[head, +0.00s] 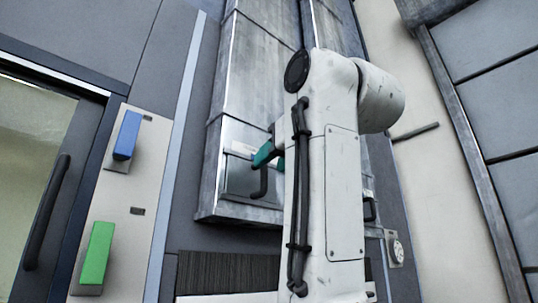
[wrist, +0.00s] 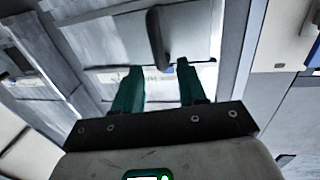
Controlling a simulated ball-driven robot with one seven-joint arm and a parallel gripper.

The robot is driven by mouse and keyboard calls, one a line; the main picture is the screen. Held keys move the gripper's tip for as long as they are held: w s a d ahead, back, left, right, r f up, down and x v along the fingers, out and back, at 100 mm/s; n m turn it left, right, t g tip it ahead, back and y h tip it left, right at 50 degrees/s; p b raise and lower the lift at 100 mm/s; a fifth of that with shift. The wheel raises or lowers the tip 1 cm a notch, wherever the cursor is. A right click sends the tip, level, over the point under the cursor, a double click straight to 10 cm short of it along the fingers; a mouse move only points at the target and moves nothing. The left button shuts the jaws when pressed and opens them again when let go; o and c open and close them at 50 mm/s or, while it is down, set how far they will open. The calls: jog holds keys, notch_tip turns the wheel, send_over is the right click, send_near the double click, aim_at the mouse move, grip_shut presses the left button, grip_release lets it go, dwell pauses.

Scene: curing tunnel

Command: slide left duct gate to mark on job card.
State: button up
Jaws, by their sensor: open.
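The left duct gate (head: 252,180) is a grey plate low on the left metal duct, with a dark bar handle (head: 263,182). A pale strip (head: 242,150) runs along its upper edge; any marks are too small to read. In the wrist view the handle (wrist: 156,38) hangs beyond and roughly between the fingertips, on the gate plate (wrist: 190,35). My gripper (wrist: 159,68) is open with teal fingers apart and nothing visibly held. In the head view one teal finger (head: 265,153) shows just above the handle; contact cannot be told. I cannot make out a job card.
My arm hides much of the right duct; a dark handle (head: 370,206) shows at its edge. A pale panel (head: 122,205) at left carries a blue block (head: 127,135) and a green block (head: 96,252). A round dial (head: 397,251) sits at lower right. A dark door handle (head: 46,212) stands far left.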

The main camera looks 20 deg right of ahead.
aim_at(259, 178)
jog(key=shift+w+a+p, duration=0.2)
jog(key=shift+w+p, duration=0.15)
jog(key=shift+w, duration=0.95)
jog(key=shift+c, duration=0.2)
grip_shut()
